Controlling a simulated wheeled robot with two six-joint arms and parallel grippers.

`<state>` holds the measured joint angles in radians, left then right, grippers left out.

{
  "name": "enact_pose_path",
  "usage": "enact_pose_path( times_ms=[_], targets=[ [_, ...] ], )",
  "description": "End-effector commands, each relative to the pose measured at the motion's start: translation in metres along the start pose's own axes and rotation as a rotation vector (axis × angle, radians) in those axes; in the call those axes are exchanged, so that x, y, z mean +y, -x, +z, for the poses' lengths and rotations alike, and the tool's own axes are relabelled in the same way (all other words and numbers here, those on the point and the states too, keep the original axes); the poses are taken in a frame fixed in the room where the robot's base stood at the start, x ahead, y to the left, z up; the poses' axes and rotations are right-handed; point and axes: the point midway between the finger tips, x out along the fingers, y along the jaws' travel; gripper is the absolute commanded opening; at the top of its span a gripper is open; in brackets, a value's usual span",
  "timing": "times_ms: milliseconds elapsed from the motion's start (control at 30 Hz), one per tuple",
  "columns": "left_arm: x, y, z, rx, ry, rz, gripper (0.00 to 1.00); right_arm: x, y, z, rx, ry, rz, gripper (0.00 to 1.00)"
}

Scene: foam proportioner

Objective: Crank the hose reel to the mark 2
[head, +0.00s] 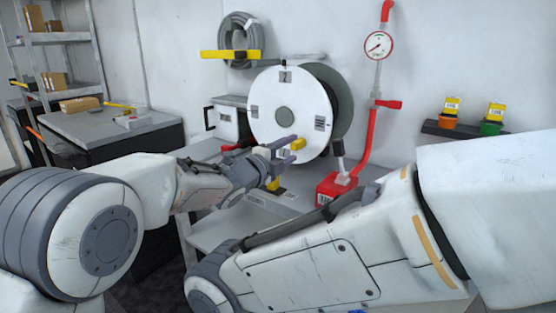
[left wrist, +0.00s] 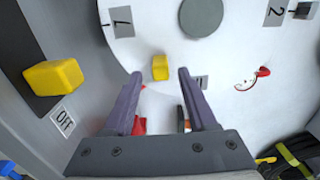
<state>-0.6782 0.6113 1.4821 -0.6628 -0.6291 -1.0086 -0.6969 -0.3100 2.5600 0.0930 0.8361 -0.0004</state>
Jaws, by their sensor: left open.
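The hose reel's white disc (head: 270,95) faces me in the head view, with a grey hub (head: 285,117) and small labels round its face. Its yellow crank knob (head: 299,144) is low on the disc. My left gripper (head: 289,150) is open in front of the knob. In the left wrist view, the knob (left wrist: 160,67) shows between the spread fingers of the gripper (left wrist: 159,73), near their tips; I cannot tell whether they touch it. The label 2 (left wrist: 277,12) is at the top right, and another label (left wrist: 122,20) is at the upper left. My right gripper is out of view.
A yellow block (left wrist: 53,77) beside an OFF label (left wrist: 63,123) is left in the wrist view. A red pipe (head: 365,145) with a gauge (head: 378,46) stands right of the reel. A grey hose coil (head: 240,30) hangs behind. My right arm fills the lower right.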

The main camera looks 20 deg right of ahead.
Motion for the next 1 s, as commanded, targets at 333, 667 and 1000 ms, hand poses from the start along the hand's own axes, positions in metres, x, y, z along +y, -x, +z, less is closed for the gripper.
enact_pose_path(
  times_ms=[333, 667, 1000],
  targets=[
    [0.001, 0.056, 0.000, 0.000, -0.001, 0.001, 0.57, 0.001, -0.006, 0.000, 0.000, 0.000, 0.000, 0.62],
    [0.001, 0.066, 0.000, 0.000, 0.000, 0.001, 0.57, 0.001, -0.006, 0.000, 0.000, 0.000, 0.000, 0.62],
    [0.001, 0.067, 0.000, -0.006, 0.007, 0.007, 0.57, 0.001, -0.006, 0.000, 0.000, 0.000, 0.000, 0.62]
  ],
)
